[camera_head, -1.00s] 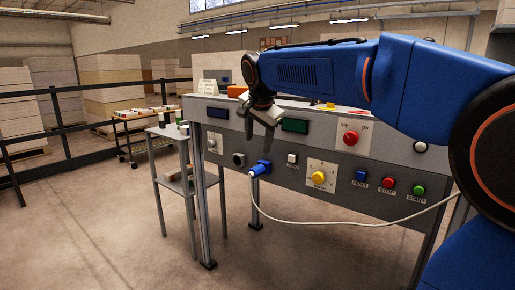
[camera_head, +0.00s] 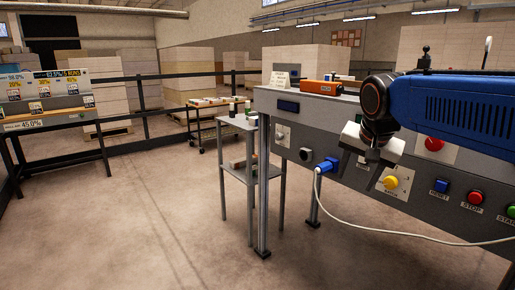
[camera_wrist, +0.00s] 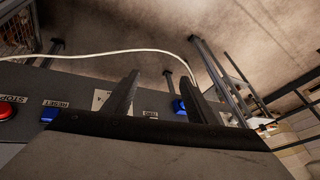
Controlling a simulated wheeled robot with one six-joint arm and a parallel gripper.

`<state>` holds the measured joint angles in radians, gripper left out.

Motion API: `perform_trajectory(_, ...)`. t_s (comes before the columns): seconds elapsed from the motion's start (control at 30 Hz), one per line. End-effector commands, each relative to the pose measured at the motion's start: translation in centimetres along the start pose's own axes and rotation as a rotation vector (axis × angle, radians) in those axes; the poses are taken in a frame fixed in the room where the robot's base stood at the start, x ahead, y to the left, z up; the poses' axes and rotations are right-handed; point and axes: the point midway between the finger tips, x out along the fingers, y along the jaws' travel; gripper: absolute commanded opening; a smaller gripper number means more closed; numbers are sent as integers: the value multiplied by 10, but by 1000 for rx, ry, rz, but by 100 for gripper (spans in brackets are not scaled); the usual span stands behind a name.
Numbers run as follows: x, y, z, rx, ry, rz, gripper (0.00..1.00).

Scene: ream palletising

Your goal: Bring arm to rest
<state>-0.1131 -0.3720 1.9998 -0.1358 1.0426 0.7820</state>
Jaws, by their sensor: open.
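My gripper (camera_head: 372,170) hangs in front of the grey control panel (camera_head: 335,106) at the right of the head view, pointing down. Its fingers are apart and nothing is between them. In the wrist view the two dark fingers (camera_wrist: 157,92) stand apart, with the panel and its buttons behind them. My blue arm reaches in from the right edge and hides part of the panel. Whether the fingers touch the panel I cannot tell; they look apart from it.
A blue plug (camera_head: 327,166) with a white cable sits in the panel. A yellow knob (camera_head: 390,182), blue button (camera_head: 441,186) and red button (camera_head: 475,198) are near my gripper. A grey side table (camera_head: 240,122) stands left of the panel. Open floor lies left, before a black railing.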

Motion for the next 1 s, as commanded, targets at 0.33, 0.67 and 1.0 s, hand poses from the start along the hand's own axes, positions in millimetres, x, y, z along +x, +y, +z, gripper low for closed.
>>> perform_trajectory(0.33,24,103,118,-337,-51,-13,52)
perform_trajectory(0.67,56,165,206,-581,-84,-37,52)
perform_trajectory(1.0,62,173,219,-619,-88,-41,52)
